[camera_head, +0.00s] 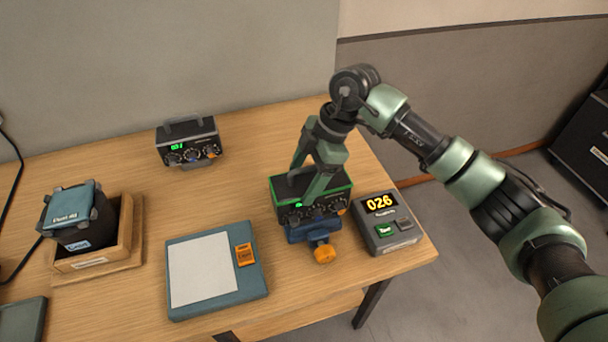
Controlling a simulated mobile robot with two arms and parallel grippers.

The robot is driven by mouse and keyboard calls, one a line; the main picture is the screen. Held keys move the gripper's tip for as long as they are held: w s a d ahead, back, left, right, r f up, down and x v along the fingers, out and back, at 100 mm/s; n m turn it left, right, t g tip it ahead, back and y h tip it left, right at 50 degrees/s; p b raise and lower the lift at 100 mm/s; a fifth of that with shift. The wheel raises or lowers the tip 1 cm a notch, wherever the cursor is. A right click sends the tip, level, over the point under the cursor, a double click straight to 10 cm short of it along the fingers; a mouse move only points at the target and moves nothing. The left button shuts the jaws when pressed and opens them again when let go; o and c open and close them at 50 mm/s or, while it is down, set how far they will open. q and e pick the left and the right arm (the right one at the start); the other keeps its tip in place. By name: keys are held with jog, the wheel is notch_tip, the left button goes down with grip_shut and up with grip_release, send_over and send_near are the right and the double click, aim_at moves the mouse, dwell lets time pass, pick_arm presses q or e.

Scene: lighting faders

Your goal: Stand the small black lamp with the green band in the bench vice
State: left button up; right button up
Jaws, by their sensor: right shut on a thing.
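The small black lamp with the green band (292,187) is box-shaped, with knobs on its front and a green band around its upper edge. It looks upright, directly over the blue bench vice (300,234). The vice has an orange knob (323,254) at its front. My right gripper (322,182) reaches down from above and is shut on the lamp, its fingers covering part of the lamp's top and front. I cannot tell whether the lamp's underside is between the vice jaws or just above them. My left gripper is not in view.
A similar black unit without a green band (187,140) stands at the back. A grey box with a "026" display (388,225) is close right of the vice. A teal board with white sheet (215,270) lies left. A wooden tray (128,225) holds a dark bin at far left.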

jog(key=shift+w+r, duration=0.1)
jog(key=shift+r, duration=0.05)
jog(key=o, duration=2.1)
jog(key=shift+s, duration=0.2)
jog(key=shift+o, duration=0.2)
jog(key=shift+f, duration=0.3)
jog(key=shift+r+p, duration=2.95)
jog(key=shift+r, duration=1.2)
